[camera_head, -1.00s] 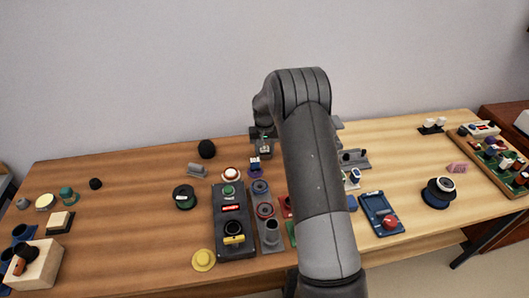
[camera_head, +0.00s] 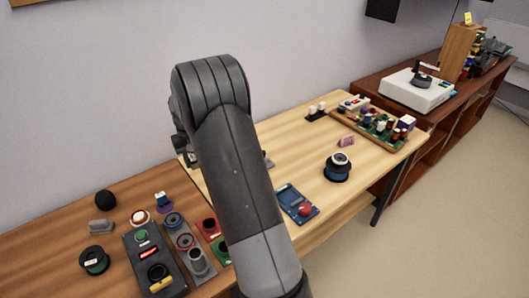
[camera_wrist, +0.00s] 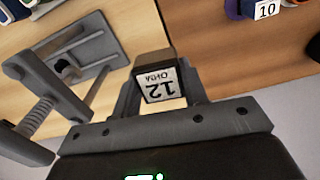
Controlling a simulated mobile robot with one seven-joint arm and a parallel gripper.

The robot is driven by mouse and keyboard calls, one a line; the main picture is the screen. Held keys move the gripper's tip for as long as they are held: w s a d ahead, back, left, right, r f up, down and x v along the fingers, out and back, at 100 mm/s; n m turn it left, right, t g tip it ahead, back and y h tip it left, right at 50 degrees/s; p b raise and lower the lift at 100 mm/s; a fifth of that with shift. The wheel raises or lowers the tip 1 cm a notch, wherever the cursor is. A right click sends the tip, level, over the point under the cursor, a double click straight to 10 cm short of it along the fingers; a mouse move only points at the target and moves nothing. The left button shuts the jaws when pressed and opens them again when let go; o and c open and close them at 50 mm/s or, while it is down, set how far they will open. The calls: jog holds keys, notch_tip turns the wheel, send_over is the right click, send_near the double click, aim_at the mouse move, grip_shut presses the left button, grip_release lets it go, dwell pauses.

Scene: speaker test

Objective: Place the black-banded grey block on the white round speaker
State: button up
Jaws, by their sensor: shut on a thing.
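The block is held above the table. In the head view my arm hides most of the gripper and the block. A white disc with a reddish ring (camera_head: 140,217) sits further left.
A grey fixture (camera_wrist: 92,52) is close to the gripper's left. A blue tray (camera_head: 290,196) with a red knob lies on the light table. Panels with buttons crowd the left. A component board (camera_head: 345,117) and white box (camera_head: 397,90) stand right. The light table's middle is fairly clear.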

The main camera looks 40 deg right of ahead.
notch_tip(320, 180, up, 14)
jog(key=s+d+m, duration=0.3)
jog(key=s+d, duration=0.2)
jog(key=d, duration=0.5)
jog(key=s+d+m, duration=0.3)
jog(key=s+d, duration=0.2)
jog(key=d, duration=0.5)
jog(key=s+d+m, duration=0.3)
jog(key=s+d, duration=0.2)
jog(key=d, duration=0.6)
jog(key=s+d+m, duration=0.4)
jog(key=s+d, duration=0.4)
jog(key=s, duration=0.3)
jog(key=s+d+m, duration=0.4)
jog(key=s+d, duration=0.3)
jog(key=s, duration=0.4)
send_over(340, 157)
notch_tip(340, 157, down, 12)
jog(key=shift+s+f, duration=0.1)
jog(key=shift+s, duration=0.05)
jog(key=shift+f, duration=2)
